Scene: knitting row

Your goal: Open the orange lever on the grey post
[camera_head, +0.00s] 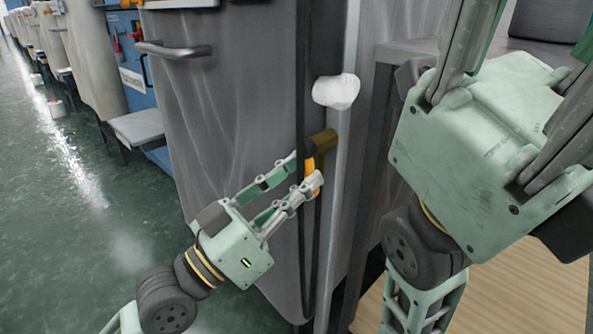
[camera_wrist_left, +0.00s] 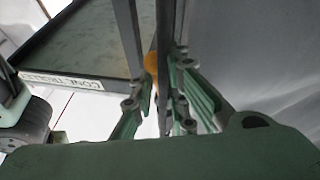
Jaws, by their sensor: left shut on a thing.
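The orange lever (camera_head: 310,187) is on the grey post (camera_head: 334,215), below a brownish-yellow bracket part (camera_head: 322,142). My left gripper (camera_head: 308,174) reaches in from the lower left and is shut on the lever, its fingers hiding part of it. In the left wrist view the lever (camera_wrist_left: 151,63) shows as a small orange patch between the fingers, beside dark upright bars. My right gripper's body (camera_head: 480,150) is large at the right, near the camera. Its fingers stand spread apart, with their tips out of frame.
A white rounded piece (camera_head: 336,91) sits on the post above the lever. A grey cabinet panel with a dark handle (camera_head: 175,50) stands left of the post. A light wooden surface (camera_head: 515,290) lies at the lower right. Green floor (camera_head: 60,230) is open at the left.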

